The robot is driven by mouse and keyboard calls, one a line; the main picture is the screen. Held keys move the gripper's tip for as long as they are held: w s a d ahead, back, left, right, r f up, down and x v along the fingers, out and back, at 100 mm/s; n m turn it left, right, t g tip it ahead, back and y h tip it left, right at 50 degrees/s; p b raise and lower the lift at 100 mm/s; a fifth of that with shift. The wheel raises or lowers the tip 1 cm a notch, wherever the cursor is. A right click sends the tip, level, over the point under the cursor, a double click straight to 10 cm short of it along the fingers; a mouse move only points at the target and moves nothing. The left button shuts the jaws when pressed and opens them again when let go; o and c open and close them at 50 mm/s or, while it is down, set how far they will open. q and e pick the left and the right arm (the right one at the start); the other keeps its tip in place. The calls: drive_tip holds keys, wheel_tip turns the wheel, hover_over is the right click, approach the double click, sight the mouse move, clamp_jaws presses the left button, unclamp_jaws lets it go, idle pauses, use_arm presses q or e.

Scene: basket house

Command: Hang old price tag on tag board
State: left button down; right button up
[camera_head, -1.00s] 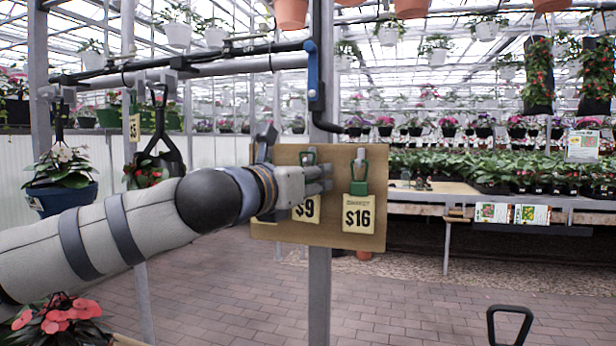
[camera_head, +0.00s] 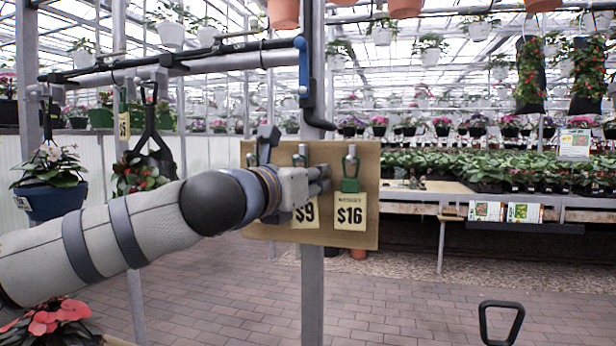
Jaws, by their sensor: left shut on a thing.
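The tag board (camera_head: 367,225) is a tan panel on a grey post. A cream $16 tag (camera_head: 350,212) hangs on it at the right from a green clip on a metal hook. A cream $9 tag (camera_head: 305,214) shows just below my left gripper (camera_head: 320,181), which hides its top. My left gripper is shut in front of the board, apparently on the $9 tag; the grip itself is hidden. A bare-looking metal hook (camera_head: 302,153) shows just above the gripper. Whether the $9 tag is on a hook cannot be told. My right gripper is out of view.
A rail (camera_head: 215,60) with hanging plants runs at the upper left. A blue-potted plant (camera_head: 50,200) hangs at the left. A black handle (camera_head: 502,322) stands at the lower right. Plant benches (camera_head: 480,205) lie behind.

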use_arm(q)
drive_tip(key=c, duration=1.6)
unclamp_jaws()
drive_tip(key=shift+w+a+f, duration=0.25)
drive_tip(key=shift+a, duration=0.1)
drive_tip(key=o, duration=0.3)
drive_tip(key=shift+w+a+f, duration=0.1)
drive_tip(key=shift+w, duration=0.05)
